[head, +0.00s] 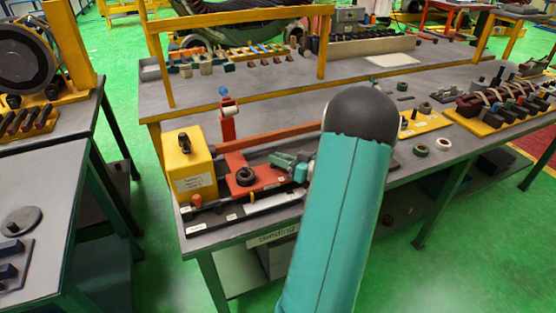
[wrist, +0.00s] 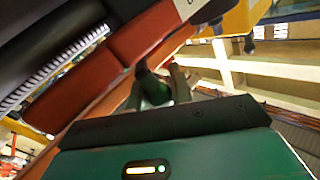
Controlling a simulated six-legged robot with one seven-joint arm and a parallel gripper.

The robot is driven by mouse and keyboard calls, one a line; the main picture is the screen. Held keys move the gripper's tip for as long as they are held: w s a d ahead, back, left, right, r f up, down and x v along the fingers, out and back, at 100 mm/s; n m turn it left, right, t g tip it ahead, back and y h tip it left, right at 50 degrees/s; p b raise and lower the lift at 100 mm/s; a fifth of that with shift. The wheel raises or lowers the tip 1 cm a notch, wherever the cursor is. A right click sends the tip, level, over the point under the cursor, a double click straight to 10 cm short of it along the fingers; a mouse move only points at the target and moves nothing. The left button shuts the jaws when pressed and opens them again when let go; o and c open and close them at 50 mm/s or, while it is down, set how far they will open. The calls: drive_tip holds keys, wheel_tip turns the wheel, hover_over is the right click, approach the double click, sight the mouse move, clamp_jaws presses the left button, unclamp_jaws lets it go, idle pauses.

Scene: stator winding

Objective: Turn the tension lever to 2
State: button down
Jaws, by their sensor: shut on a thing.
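My gripper (head: 283,161) reaches down over the right part of the red plate (head: 238,170) on the winding bench. Its teal fingers are shut, and what they hold is mostly hidden; by its place it seems to be the tension lever. In the wrist view the fingertips (wrist: 157,88) meet beside a red-orange block (wrist: 150,32). A small white label with a dark mark (wrist: 190,7) sits on that block. The lever's pointing direction and its 2 mark cannot be made out.
A red post with a white spool (head: 228,120) rises behind. A yellow frame (head: 235,20) spans the bench. My upper arm covers the bench to the right.

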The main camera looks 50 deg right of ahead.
drive_tip(key=shift+w+d+n+g+y, duration=0.15)
drive_tip(key=shift+n+g+y, duration=0.15)
drive_tip(key=shift+n+y, duration=1.05)
drive_tip(key=shift+m+y, duration=0.25)
drive_tip(key=shift+y, duration=0.2)
drive_tip(key=c, duration=1.3)
unclamp_jaws()
drive_tip(key=shift+o, duration=0.2)
drive_tip(key=v, duration=1.4)
drive_tip(key=shift+r, duration=0.1)
